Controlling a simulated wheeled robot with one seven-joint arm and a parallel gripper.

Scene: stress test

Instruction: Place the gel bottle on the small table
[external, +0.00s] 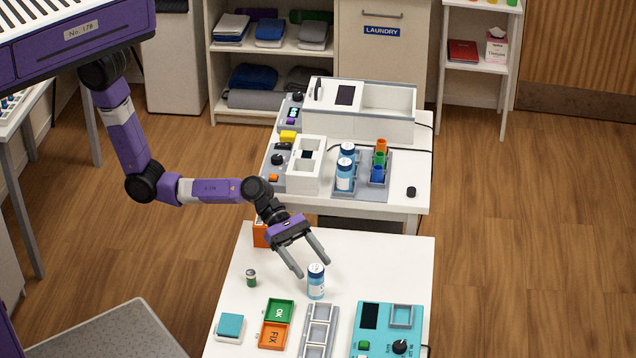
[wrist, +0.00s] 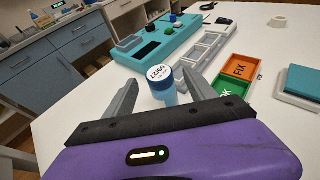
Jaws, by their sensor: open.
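A blue bottle with a white label and white cap (external: 316,287) stands upright on the front white table (external: 400,262). In the wrist view the bottle (wrist: 163,88) shows between my fingers, with small print on its cap that I cannot read surely. My gripper (external: 311,268) is open, its fingertips close to the bottle's top on either side; in the wrist view my gripper (wrist: 160,80) holds nothing. I cannot tell whether a finger touches the bottle. Similar blue bottles (external: 344,176) stand in a grey rack on the back table (external: 408,203). Which table is the small one is unclear.
A grey tray (external: 320,330), green OK tray (external: 279,310), orange FIX tray (external: 274,335) and teal device (external: 375,343) lie near the bottle. A small battery-like cylinder (external: 251,278) stands left, an orange box (external: 260,234) behind my gripper. The front table's right rear is clear.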

